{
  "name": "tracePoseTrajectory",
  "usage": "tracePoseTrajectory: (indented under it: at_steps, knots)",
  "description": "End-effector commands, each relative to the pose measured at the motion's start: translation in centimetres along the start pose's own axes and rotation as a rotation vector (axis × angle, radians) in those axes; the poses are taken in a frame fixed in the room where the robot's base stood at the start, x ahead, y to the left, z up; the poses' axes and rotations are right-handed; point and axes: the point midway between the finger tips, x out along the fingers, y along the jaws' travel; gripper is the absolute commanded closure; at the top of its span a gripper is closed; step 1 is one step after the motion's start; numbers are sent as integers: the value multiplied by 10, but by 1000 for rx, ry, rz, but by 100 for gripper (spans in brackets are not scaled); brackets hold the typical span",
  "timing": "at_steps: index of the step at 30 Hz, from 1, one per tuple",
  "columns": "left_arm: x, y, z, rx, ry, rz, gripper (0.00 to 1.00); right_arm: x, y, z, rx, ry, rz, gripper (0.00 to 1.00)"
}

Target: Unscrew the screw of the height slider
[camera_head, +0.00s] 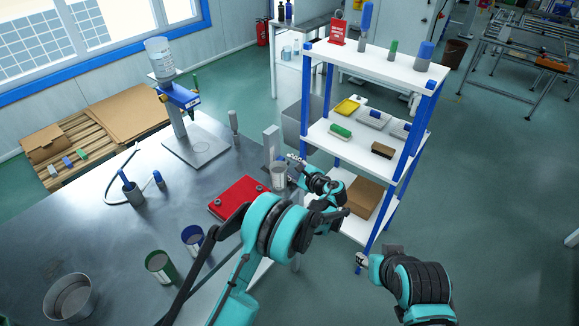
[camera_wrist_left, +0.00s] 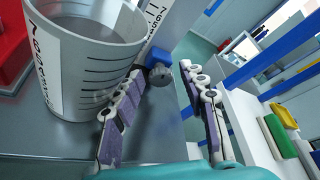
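The height slider is a blue block (camera_wrist_left: 156,57) on an upright plate with a printed scale (camera_wrist_left: 160,12), in the left wrist view. Its screw is a round grey ribbed knob (camera_wrist_left: 160,75) facing me. My left gripper (camera_wrist_left: 165,88) is open, with one finger on each side of the knob and no clear contact. In the head view the plate (camera_head: 270,143) stands at the table's right edge, with my left gripper (camera_head: 293,168) close by; the slider is mostly hidden. My right gripper (camera_head: 361,261) is low at the right, away from the table; its fingers are too small to read.
A grey measuring cup (camera_wrist_left: 85,50) stands right beside my left finger; it also shows in the head view (camera_head: 279,178). A red case (camera_head: 238,197) lies on the metal table. A white shelf with blue posts (camera_head: 375,65) stands right of my left gripper.

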Motion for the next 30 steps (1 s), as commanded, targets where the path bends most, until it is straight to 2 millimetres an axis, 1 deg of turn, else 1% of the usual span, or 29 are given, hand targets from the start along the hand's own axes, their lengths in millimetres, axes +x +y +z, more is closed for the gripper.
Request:
tracePoseTrajectory:
  at_steps: [8, 11, 18, 22, 25, 30]
  knots:
    - [-3, 0, -1, 0, 1, 0, 57, 0, 0, 0, 0, 0, 0, 60]
    - [-11, 0, -1, 1, 2, 0, 57, 0, 0, 0, 0, 0, 0, 60]
    - [-50, 0, -1, 1, 3, -2, 57, 0, 0, 0, 0, 0, 0, 60]
    - [-67, 0, -1, 0, 2, -1, 57, 0, 0, 0, 0, 0, 0, 60]
    - [-75, 0, 0, 0, 1, 0, 57, 0, 0, 0, 0, 0, 0, 60]
    - [-80, 0, 0, 0, 0, 1, 57, 0, 0, 0, 0, 0, 0, 60]
